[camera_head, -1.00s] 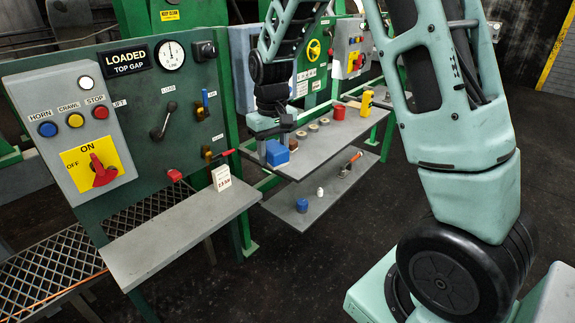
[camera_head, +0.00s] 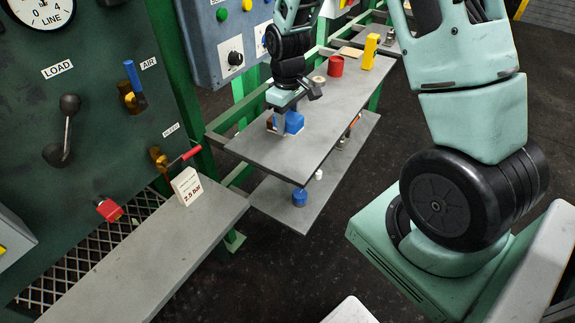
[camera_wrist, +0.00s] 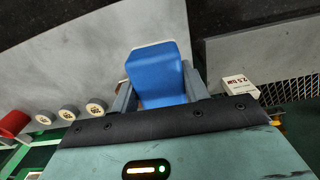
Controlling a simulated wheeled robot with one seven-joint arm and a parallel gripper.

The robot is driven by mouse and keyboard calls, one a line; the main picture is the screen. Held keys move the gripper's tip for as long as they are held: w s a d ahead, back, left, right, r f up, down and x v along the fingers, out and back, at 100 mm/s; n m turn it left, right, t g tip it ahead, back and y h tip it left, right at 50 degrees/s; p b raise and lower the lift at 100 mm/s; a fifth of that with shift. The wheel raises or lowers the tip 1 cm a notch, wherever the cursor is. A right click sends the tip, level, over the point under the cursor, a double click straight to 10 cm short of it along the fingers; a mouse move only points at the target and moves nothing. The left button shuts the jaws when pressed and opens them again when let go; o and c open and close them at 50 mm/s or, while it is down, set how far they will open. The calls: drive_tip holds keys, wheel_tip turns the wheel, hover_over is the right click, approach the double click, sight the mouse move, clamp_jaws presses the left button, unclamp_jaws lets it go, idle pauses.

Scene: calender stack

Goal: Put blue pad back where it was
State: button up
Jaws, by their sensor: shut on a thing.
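The blue pad (camera_head: 294,122) is a blue block at the near part of the upper grey shelf (camera_head: 245,150). My gripper (camera_head: 287,120) comes down over it from above and is shut on it; one finger hides part of the pad in the head view. In the wrist view the blue pad (camera_wrist: 158,75) sits between both fingers of my gripper (camera_wrist: 158,95), with a pale edge along its far end. I cannot tell whether the pad touches the shelf or is slightly raised.
A red cup (camera_head: 336,66), a yellow block (camera_head: 371,50) and small rolls (camera_wrist: 70,113) stand farther along the shelf. A blue jar (camera_head: 299,197) is on the lower shelf (camera_head: 270,206). A white card (camera_head: 187,185) stands on the mostly bare left ledge (camera_head: 140,250).

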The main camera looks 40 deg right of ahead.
sight(288, 160)
wheel_tip(288, 160, down, 11)
drive_tip(key=shift+s+f+p, duration=0.1)
drive_tip(key=shift+p, duration=0.55)
drive_tip(key=shift+f, duration=0.1)
drive_tip(key=o, duration=1)
drive_tip(key=shift+o, duration=0.2)
